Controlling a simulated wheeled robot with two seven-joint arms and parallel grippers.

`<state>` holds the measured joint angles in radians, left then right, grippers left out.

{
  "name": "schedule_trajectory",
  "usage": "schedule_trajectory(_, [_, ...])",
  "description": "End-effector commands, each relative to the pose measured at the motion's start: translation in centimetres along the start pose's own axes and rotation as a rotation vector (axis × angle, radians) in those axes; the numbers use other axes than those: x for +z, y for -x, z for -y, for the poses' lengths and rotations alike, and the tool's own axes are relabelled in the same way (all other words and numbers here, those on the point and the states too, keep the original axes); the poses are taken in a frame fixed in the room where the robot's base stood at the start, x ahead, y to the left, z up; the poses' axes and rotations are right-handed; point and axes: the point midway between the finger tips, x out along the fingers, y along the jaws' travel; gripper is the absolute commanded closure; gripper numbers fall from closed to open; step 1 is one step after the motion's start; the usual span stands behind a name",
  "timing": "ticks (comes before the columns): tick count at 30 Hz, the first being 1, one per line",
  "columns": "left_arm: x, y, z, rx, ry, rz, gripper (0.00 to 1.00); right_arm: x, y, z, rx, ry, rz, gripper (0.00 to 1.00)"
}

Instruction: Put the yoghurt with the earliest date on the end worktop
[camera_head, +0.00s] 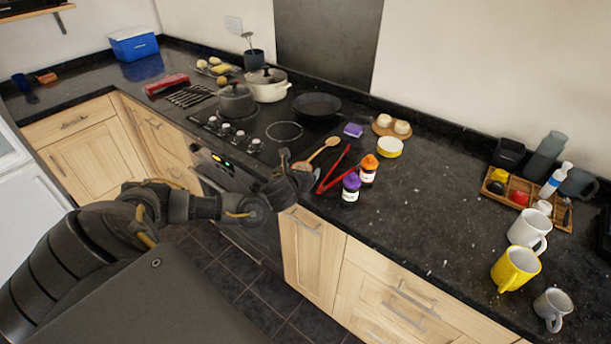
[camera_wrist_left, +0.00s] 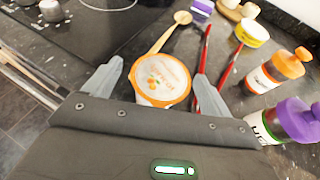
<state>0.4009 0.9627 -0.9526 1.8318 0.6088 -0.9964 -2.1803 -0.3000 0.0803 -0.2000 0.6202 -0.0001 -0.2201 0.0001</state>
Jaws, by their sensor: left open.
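My left gripper (camera_head: 290,183) is at the front edge of the worktop, right of the hob. In the left wrist view the gripper (camera_wrist_left: 155,88) is open, with its fingers on either side of a yoghurt pot (camera_wrist_left: 160,78) with an orange rim and a pale lid. I cannot tell whether the fingers touch it. No date is readable. My right gripper is not in view.
Red tongs (camera_head: 333,170), a wooden spoon (camera_head: 318,152), a purple-capped bottle (camera_head: 351,187) and an orange-capped bottle (camera_head: 368,168) are close to the gripper. Mugs (camera_head: 515,268) stand at right. The left worktop (camera_head: 62,93) has bare room before a blue box (camera_head: 134,44).

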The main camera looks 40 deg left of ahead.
Motion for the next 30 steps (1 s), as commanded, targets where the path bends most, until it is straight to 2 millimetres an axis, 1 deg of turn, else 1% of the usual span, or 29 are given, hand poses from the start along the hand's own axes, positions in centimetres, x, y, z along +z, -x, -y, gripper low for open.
schedule_trajectory(1, [0.5,-0.6,0.0,0.002,0.001,0.000,0.17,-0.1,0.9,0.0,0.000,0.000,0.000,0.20])
schedule_trajectory(3, [0.4,-1.6,0.1,0.001,0.001,0.002,0.17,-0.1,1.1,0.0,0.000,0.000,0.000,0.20])
schedule_trajectory(6, [0.3,-2.5,0.1,-0.001,0.001,0.002,0.17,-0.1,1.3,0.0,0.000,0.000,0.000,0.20])
schedule_trajectory(9, [0.1,-2.9,0.1,-0.001,0.000,0.001,0.17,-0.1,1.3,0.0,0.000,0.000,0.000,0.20])
schedule_trajectory(15, [0.1,-2.9,0.1,-0.002,0.000,0.001,0.17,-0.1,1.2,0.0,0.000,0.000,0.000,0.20])
schedule_trajectory(27, [0.1,-2.9,0.1,-0.002,0.001,0.001,0.69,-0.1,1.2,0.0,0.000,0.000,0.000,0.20])
schedule_trajectory(30, [0.1,-2.9,0.1,-0.002,0.001,0.001,0.70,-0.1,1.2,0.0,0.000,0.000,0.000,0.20])
